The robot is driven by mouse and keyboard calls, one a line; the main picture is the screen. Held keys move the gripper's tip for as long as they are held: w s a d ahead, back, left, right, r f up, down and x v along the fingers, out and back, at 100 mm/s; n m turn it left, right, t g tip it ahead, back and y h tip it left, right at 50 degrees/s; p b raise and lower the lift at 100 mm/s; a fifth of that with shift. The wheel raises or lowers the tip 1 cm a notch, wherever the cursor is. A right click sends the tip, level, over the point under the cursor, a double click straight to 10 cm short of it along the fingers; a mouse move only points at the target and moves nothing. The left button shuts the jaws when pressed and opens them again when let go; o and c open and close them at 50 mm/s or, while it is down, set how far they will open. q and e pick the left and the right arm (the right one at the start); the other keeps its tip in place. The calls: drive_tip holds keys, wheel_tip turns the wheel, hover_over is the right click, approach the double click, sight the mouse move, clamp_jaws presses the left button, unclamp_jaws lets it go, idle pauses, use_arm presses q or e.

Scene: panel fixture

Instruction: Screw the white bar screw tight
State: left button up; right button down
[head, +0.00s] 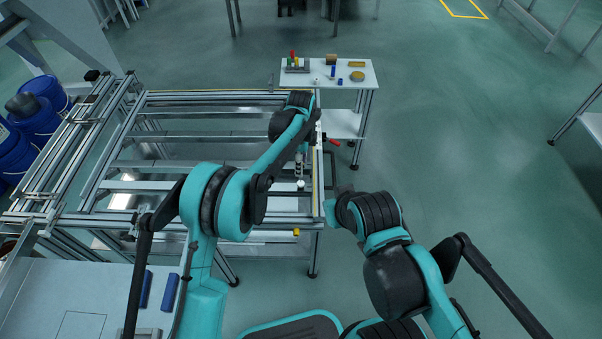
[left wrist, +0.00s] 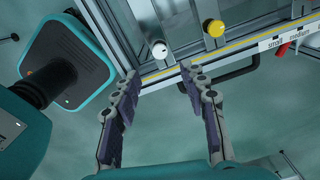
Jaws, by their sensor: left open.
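The white bar screw (left wrist: 160,49) shows its round white head at the fixture rail in the left wrist view. In the head view a small white knob (head: 300,184) sits at the right side of the panel fixture, just below my left gripper (head: 299,166). In the left wrist view my left gripper (left wrist: 160,74) is open and empty. Its fingertips stand apart on either side of the line to the white head, which lies beyond them in the picture. I cannot tell how deep the screw sits.
A yellow knob (left wrist: 213,28) stands right of the white one. A black handle (left wrist: 232,78) and red handle (left wrist: 283,48) lie along the labelled rail. A small white table (head: 350,75) with loose parts stands behind. Open floor lies to the right.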

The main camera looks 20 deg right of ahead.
use_arm(q)
drive_tip(key=shift+r, duration=1.4)
